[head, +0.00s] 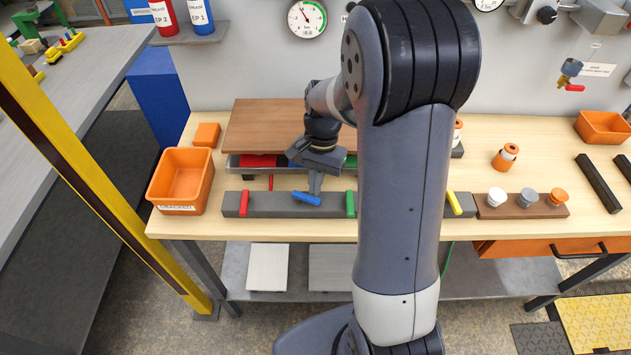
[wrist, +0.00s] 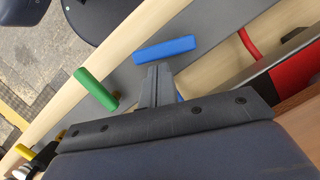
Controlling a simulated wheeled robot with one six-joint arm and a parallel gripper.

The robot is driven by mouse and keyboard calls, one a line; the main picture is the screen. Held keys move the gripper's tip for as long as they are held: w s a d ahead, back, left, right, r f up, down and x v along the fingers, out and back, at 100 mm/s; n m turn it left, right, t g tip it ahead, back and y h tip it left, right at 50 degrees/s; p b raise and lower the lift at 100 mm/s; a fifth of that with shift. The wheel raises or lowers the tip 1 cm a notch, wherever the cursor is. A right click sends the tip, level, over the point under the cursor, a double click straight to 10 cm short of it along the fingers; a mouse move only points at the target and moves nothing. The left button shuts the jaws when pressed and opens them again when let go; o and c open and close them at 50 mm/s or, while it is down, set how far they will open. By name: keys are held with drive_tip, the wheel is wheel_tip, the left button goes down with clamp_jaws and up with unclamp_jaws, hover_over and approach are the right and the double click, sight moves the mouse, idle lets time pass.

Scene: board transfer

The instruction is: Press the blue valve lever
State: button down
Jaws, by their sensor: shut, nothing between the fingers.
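The blue valve lever (head: 306,198) sits on the dark grey valve block (head: 268,205) near the table's front edge, between a red lever (head: 244,203) and a green lever (head: 350,204). It lies slightly slanted. My gripper (head: 315,188) is shut and empty, with its fingertips just at the blue lever. In the wrist view, the blue lever (wrist: 164,49) lies just beyond the tips of my closed fingers (wrist: 157,72). I cannot tell whether they touch it. The green lever (wrist: 96,89) is to the left in that view.
A yellow lever (head: 454,203) is farther right on the block, past my arm. An orange bin (head: 182,181) stands at the left. Behind the block is a grey tray (head: 233,167) under a brown board (head: 262,127). Several knobs sit on a wooden strip (head: 522,208) at right.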

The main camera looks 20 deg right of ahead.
sight(308, 198)
drive_tip(key=shift+s+m, duration=0.35)
drive_tip(key=shift+m, duration=0.65)
drive_tip(key=shift+s+m+t+y, duration=0.3)
drive_tip(key=shift+m, duration=0.4)
drive_tip(key=m, duration=0.1)
drive_tip(key=s+m, duration=0.1)
drive_tip(key=shift+a+r+m+t+p, duration=0.1)
drive_tip(key=shift+a+m+t+p, duration=0.2)
drive_tip(key=shift+p, duration=0.1)
drive_tip(key=m, duration=0.1)
drive_tip(key=s+m+t+p, duration=0.1)
drive_tip(key=m, duration=0.1)
drive_tip(key=shift+a+m, duration=0.3)
drive_tip(key=shift+a, duration=0.1)
drive_tip(key=m, duration=0.1)
drive_tip(key=a+m, duration=0.1)
drive_tip(key=shift+s+m+t+p, duration=0.3)
drive_tip(key=shift+m+p, duration=0.1)
drive_tip(key=shift+d, duration=0.1)
drive_tip(key=shift+w, duration=0.15)
drive_tip(key=shift+w, duration=0.7)
